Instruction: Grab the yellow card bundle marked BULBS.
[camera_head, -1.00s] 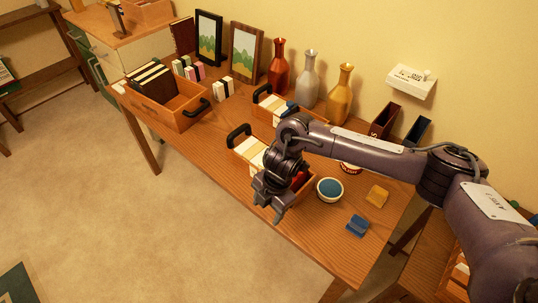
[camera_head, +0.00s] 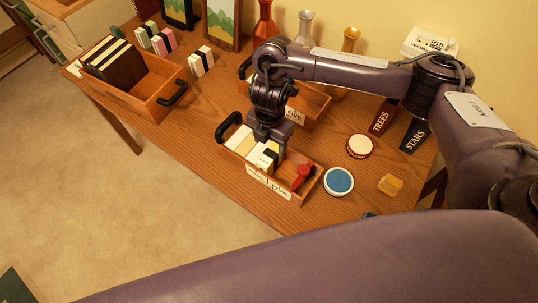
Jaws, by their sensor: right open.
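In the head view, a front wooden tray (camera_head: 292,199) with a black handle holds several pale and yellow card bundles and a red item. One cream-yellow bundle with a black band (camera_head: 267,158) stands in its middle. I cannot read BULBS on any bundle, so I cannot tell which is the marked one. My right gripper (camera_head: 270,147) points down over this tray, open, with its fingers at the banded bundle's top. I cannot tell whether they touch it. The gripper hides part of the tray's contents. My left gripper is not in view.
A second tray (camera_head: 312,112) lies behind, partly hidden by my right arm. A blue-topped round tin (camera_head: 338,181), a red-and-white round tin (camera_head: 359,146) and a yellow block (camera_head: 390,184) stand to the right. A box of dark books (camera_head: 150,98) is at left. Vases line the back.

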